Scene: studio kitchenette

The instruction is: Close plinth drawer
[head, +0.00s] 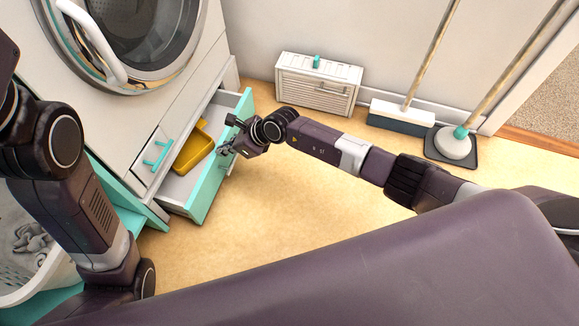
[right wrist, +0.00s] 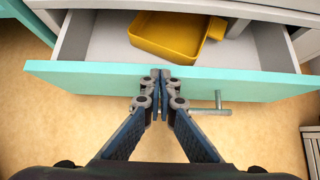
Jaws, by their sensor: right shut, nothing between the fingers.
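The plinth drawer (head: 206,186) under the washing machine stands pulled out, its teal front away from the white cabinet. A yellow tray (head: 194,149) lies inside; it also shows in the right wrist view (right wrist: 165,42). My right gripper (head: 227,149) is at the outer face of the drawer front. In the right wrist view its fingers (right wrist: 161,74) are shut together and empty, overlapping the front's upper edge (right wrist: 85,74) near the middle. I cannot tell whether they touch it. The bar handle (right wrist: 214,109) shows just right of the fingers. My left gripper is out of view.
A closed compartment with a teal handle (head: 155,154) is beside the drawer. A white laundry basket (head: 52,278) stands at lower left. A white slatted box (head: 318,84), a broom (head: 400,117) and a plunger-like tool (head: 453,146) stand along the wall. The floor before the drawer is clear.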

